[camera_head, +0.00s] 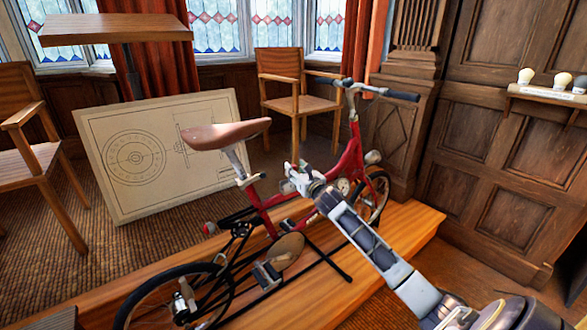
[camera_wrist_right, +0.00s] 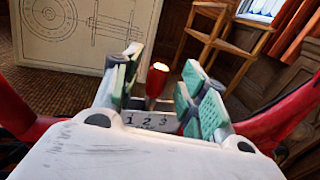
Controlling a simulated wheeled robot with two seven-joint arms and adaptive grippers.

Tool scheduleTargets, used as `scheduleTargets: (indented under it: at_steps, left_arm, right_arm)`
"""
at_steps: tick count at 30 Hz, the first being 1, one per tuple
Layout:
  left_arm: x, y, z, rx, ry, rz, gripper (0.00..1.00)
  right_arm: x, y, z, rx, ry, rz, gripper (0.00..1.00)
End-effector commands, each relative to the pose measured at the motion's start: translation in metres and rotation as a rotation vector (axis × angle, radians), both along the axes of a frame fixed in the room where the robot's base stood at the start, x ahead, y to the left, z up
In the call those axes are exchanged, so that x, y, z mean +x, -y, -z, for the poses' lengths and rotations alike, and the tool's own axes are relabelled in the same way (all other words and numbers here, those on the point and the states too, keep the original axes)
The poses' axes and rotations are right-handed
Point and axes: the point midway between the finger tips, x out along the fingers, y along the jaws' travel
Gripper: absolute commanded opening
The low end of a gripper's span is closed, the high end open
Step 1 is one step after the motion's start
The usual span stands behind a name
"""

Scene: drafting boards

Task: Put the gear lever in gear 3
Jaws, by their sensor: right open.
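The red bicycle (camera_head: 262,215) stands on a low wooden platform, with a brown saddle and black grips. In the right wrist view, the gear lever (camera_wrist_right: 155,85) has a red shaft and a pale, lit-looking knob. It stands behind a plate (camera_wrist_right: 150,122) marked 1, 2, 3; I cannot tell which number it is set at. My right gripper (camera_head: 293,180) is at the bicycle's frame. In the wrist view the right gripper (camera_wrist_right: 162,62) is open, its green-padded fingers on either side of the lever, with visible gaps. The lever is not distinguishable in the head view. My left gripper is not in view.
A drawing board (camera_head: 160,155) leans behind the bicycle. Wooden chairs stand at the left (camera_head: 40,150) and at the back (camera_head: 297,95). A wall shelf (camera_head: 545,94) with knobs is at the right. Red frame tubes (camera_wrist_right: 275,118) flank the gripper closely.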

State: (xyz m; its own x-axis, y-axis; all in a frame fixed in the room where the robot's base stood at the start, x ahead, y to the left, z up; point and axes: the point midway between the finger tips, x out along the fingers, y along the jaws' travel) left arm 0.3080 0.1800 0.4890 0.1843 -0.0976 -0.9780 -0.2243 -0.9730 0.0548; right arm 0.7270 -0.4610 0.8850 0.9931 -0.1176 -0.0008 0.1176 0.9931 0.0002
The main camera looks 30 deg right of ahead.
Motion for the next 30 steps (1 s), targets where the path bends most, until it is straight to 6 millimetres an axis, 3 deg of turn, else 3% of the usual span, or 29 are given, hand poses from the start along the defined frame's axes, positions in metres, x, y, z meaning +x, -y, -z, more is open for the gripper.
scheduleTargets:
  at_steps: [12, 26, 30]
  left_arm:
    - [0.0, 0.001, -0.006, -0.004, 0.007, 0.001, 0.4]
    - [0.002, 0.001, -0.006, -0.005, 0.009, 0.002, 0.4]
    - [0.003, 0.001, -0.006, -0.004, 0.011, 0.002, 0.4]
  right_arm:
    - [0.024, 0.003, 0.0, 0.0, 0.001, 0.0, 0.42]
    - [0.028, 0.003, 0.0, 0.0, 0.001, -0.001, 0.42]
    - [0.028, 0.003, 0.0, 0.0, 0.001, -0.001, 0.27]
